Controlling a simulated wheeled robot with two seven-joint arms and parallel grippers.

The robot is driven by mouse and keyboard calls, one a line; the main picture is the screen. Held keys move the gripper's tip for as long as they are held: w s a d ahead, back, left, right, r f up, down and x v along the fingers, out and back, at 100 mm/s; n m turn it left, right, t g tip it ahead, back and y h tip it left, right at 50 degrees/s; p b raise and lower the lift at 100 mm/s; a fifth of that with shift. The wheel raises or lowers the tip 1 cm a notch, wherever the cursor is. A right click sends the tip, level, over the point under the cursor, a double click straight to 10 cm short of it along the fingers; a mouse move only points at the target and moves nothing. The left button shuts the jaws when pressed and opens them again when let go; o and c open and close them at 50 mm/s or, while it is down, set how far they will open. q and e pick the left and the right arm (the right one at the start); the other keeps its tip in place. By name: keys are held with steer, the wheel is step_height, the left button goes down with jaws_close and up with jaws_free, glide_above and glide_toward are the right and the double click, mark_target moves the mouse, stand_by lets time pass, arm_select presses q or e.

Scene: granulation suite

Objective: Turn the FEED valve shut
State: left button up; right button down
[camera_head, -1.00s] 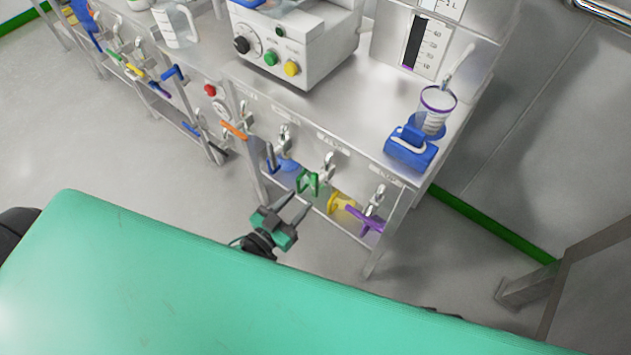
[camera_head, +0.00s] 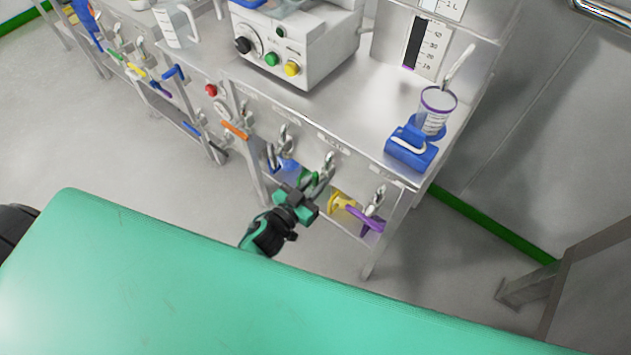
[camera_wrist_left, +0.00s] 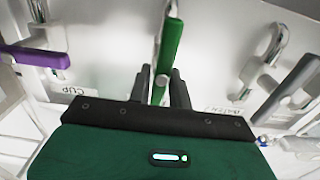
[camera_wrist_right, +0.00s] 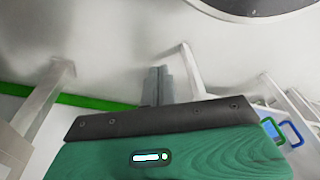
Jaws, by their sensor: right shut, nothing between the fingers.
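The valve with the green handle (camera_head: 309,178) is on the front of the steel bench. Its label (camera_head: 333,142) is too small to read. In the left wrist view the green handle (camera_wrist_left: 169,45) runs down between the fingers of my left gripper (camera_wrist_left: 160,85). In the head view the left gripper (camera_head: 322,181) covers part of the handle. The fingers stand close on either side of the handle; whether they press on it I cannot tell. My right gripper (camera_wrist_right: 157,84) is shut and empty, and does not show in the head view.
An orange handle (camera_head: 234,131) is to the left. A blue clamp-like block (camera_head: 410,150) and a beaker (camera_head: 435,112) stand on the bench.

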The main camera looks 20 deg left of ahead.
arm_select(q)
jaws_close()
